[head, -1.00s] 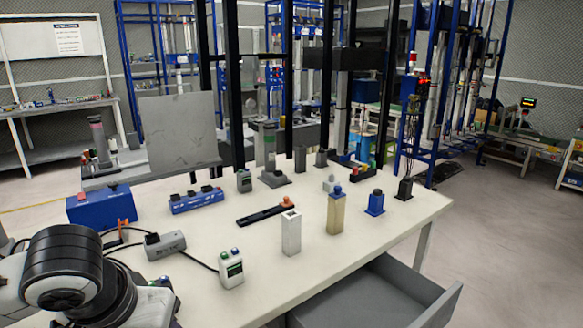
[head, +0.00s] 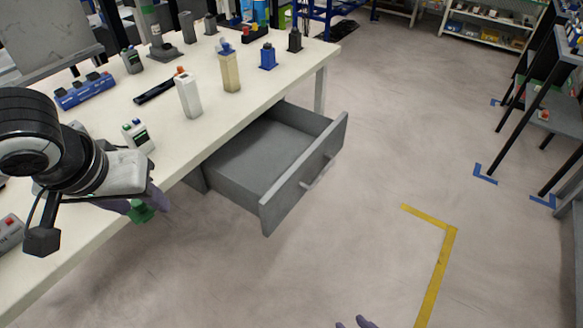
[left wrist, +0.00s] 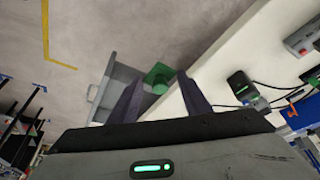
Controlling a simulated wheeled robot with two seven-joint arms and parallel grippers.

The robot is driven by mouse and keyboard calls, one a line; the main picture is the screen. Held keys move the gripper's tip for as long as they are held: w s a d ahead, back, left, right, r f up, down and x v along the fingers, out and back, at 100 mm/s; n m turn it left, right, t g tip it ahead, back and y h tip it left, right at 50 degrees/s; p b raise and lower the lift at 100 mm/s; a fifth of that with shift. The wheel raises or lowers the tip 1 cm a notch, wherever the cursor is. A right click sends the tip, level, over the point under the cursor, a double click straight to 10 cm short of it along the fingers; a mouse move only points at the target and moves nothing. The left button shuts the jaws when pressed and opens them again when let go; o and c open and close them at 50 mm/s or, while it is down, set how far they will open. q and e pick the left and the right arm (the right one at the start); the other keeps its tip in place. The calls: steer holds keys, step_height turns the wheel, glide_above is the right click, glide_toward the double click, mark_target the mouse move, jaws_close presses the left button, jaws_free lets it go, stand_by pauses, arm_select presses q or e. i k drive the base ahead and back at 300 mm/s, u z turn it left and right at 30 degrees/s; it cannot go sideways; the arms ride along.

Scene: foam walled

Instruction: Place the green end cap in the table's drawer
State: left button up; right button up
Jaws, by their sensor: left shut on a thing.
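The green end cap (head: 141,212) is between the fingers of my left gripper (head: 140,208), beside the table's front edge. In the left wrist view, the green end cap (left wrist: 158,76) shows at the tips of my left gripper (left wrist: 160,88), which is shut on it. The table's grey drawer (head: 305,185) is pulled out and looks empty inside. The drawer is right of the cap in the head view, with a gap between them. The drawer also shows in the left wrist view (left wrist: 104,88). Only the fingertips of my right gripper (head: 357,323) show at the bottom edge, apart and with nothing between them.
The floor right of the drawer is clear, with yellow tape (head: 437,260). Dark shelving (head: 540,110) stands at the far right.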

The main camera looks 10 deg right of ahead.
mark_target(265, 159)
steer(key=z, duration=4.25)
steer(key=i, duration=0.1)
steer(key=u, duration=3.45)
steer(key=i, duration=1.05)
steer(key=u, duration=0.7)
